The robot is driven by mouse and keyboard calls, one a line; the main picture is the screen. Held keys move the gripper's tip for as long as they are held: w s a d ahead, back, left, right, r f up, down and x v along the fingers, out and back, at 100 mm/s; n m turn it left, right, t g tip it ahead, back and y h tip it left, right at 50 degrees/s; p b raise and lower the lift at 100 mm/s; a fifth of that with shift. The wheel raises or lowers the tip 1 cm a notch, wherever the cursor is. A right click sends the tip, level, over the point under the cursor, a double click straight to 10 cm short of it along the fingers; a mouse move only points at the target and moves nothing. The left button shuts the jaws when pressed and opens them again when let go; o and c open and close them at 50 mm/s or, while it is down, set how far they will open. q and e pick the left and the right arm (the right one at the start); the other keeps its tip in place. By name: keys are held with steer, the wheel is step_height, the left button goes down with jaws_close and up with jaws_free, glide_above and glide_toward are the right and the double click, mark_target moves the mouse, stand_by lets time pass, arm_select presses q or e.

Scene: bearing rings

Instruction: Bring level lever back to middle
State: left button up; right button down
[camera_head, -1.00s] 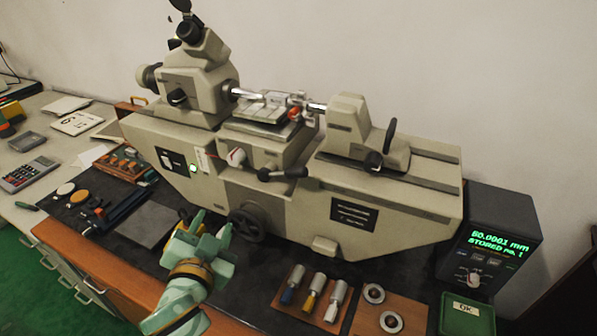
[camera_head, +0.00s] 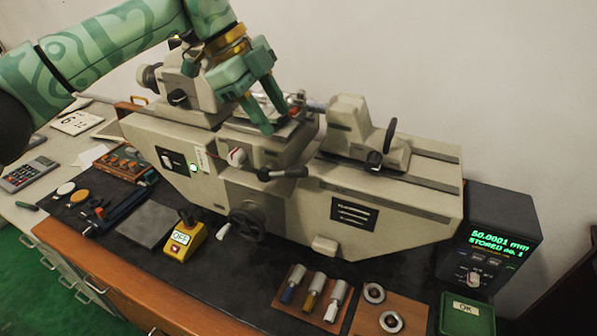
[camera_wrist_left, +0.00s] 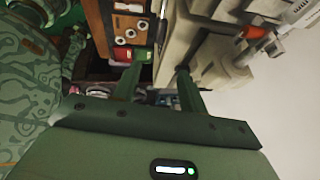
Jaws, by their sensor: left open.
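The measuring machine (camera_head: 300,205) stands on the bench. A lever with a black handle (camera_head: 290,172) sticks out to the right from its front, roughly horizontal; I cannot tell for sure that this is the level lever. My right gripper is not in view.
A yellow switch box (camera_head: 184,238) with a black stick stands before the machine. A handwheel (camera_head: 247,222) is on the machine's front. A wooden block with several plugs (camera_head: 312,295), steel rings (camera_head: 374,293), a green OK tray (camera_head: 466,312) and a display (camera_head: 490,240) stand right.

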mark_target(296, 168)
arm_select(q)
steer(key=shift+n+y, duration=0.4)
steer(key=shift+n, duration=0.1)
steer(key=x, duration=0.9)
steer(key=a+b+x, duration=0.1)
steer(key=x, duration=0.4)
steer(key=shift+w+f, duration=0.15)
steer(key=shift+f, duration=0.25)
